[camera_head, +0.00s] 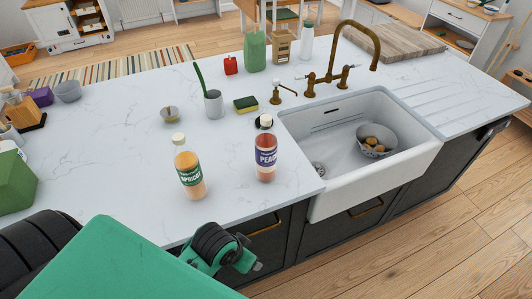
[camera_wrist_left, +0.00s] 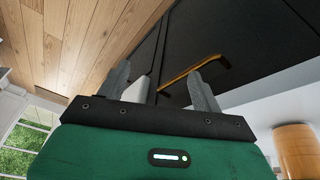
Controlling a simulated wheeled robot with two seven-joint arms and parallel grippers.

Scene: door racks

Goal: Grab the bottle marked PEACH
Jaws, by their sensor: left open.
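Neither bottle is recognisable in that view. My right gripper is not in view.
The white sink (camera_head: 325,205) holds a bowl (camera_head: 377,141); a brass tap (camera_head: 340,55) stands behind it. A sponge (camera_head: 246,104), a grey cup (camera_head: 213,104) and a small bowl (camera_head: 169,114) stand behind the bottles. Dark cabinets with a brass handle (camera_wrist_left: 192,72) are below the counter.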

